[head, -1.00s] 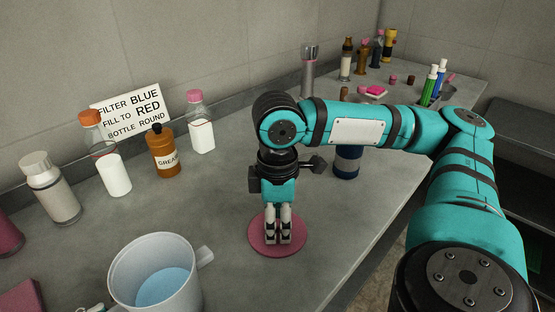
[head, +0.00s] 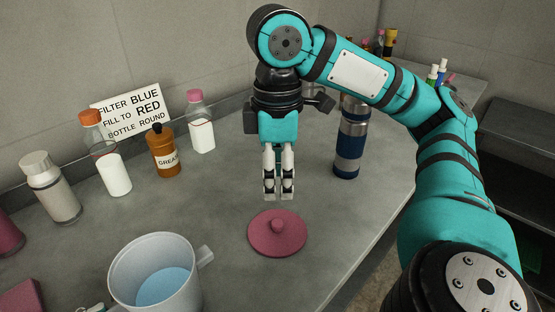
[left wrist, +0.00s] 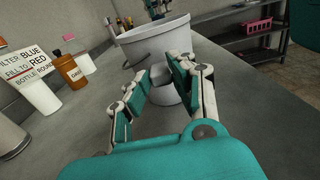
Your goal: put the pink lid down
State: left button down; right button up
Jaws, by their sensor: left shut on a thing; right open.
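The pink lid (head: 277,235), a round disc with a small knob on top, lies flat on the grey counter. My right gripper (head: 279,196) points down above and behind the lid, apart from it. It is open and empty, its two fingers close to each other. My left gripper (left wrist: 163,92) shows in the left wrist view. It is shut on a pale part at the near side of the white tub (left wrist: 155,42), perhaps a handle; I cannot tell exactly. The tub (head: 118,268) also shows in the head view, with blue liquid inside and a handle on its right.
A sign (head: 128,109), a brown grease bottle (head: 163,152) and several other bottles stand along the wall. A blue and steel flask (head: 349,143) stands right of my right gripper. The counter around the lid is clear; its edge lies to the right.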

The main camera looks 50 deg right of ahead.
dwell(0.3)
pick_arm(q)
jog(key=c, duration=1)
grip_release()
jog(key=shift+c, duration=0.2)
